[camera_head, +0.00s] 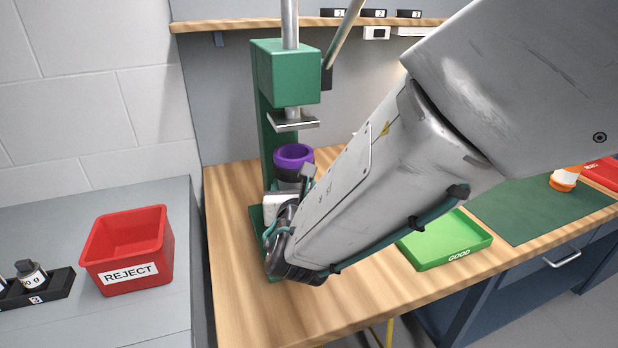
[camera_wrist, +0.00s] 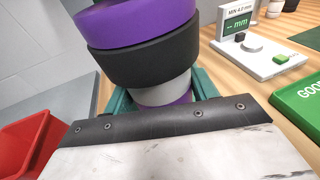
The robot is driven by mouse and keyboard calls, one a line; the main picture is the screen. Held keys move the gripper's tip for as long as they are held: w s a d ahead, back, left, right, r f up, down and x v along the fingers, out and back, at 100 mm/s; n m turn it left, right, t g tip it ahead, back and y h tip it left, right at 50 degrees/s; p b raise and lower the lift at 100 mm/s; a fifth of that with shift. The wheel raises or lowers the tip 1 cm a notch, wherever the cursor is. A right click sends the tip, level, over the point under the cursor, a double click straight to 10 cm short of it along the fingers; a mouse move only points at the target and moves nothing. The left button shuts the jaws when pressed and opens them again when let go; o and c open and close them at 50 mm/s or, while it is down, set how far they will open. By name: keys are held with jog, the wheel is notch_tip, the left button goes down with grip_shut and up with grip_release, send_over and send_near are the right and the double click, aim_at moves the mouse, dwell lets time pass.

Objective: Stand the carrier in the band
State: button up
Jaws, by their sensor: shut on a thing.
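The carrier shows a purple open ring on top (camera_head: 293,155), a black ring under it and a grey body below. In the wrist view the carrier (camera_wrist: 145,55) fills the upper middle, with a bit of purple below the grey part. My gripper (camera_wrist: 160,97) is shut on the carrier low down, its teal fingers at either side of the grey part. The carrier looks about upright, under the ram plate (camera_head: 293,121) of a green press (camera_head: 285,72), with a gap between. Its bottom is hidden, so I cannot tell whether it touches anything. I cannot make out which thing is the band.
A red REJECT bin (camera_head: 127,250) stands on the grey surface at left. A green GOOD tray (camera_head: 446,240) lies on the wooden bench at right, by a dark green mat (camera_head: 540,208). A white gauge with a display (camera_wrist: 255,55) shows in the wrist view. My arm covers much of the bench.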

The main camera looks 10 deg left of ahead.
jog(key=shift+f, duration=0.8)
dwell(0.4)
jog(key=o, duration=1.2)
jog(key=shift+c, duration=0.2)
jog(key=v, duration=0.7)
jog(key=shift+s, duration=0.35)
jog(key=shift+d, duration=0.15)
